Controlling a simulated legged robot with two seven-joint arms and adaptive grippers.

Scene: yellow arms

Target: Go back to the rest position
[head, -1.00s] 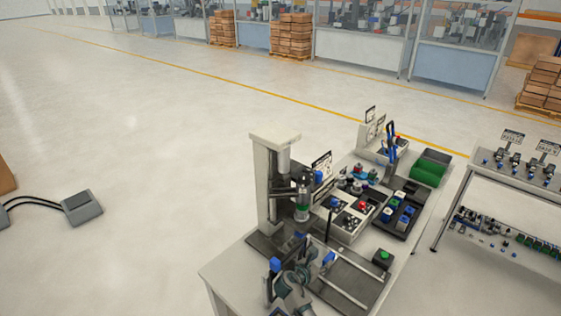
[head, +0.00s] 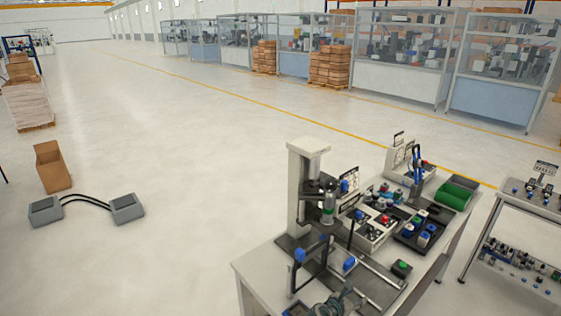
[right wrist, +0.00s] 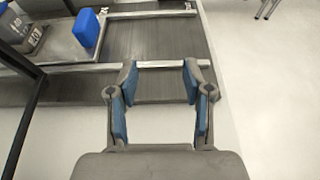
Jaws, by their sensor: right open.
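My right gripper (head: 337,303) shows at the bottom edge of the head view, in front of the near side of the workbench (head: 252,268). In the right wrist view the same gripper (right wrist: 160,78) has its two blue-padded fingers apart with nothing between them. Below the fingers lie a dark grey plate (right wrist: 160,42) with metal rails and the pale floor past it. My left gripper is in neither view.
A second table (head: 535,222) stands at right. A cardboard box (head: 51,167) and grey pedals (head: 126,208) lie on the open floor at left.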

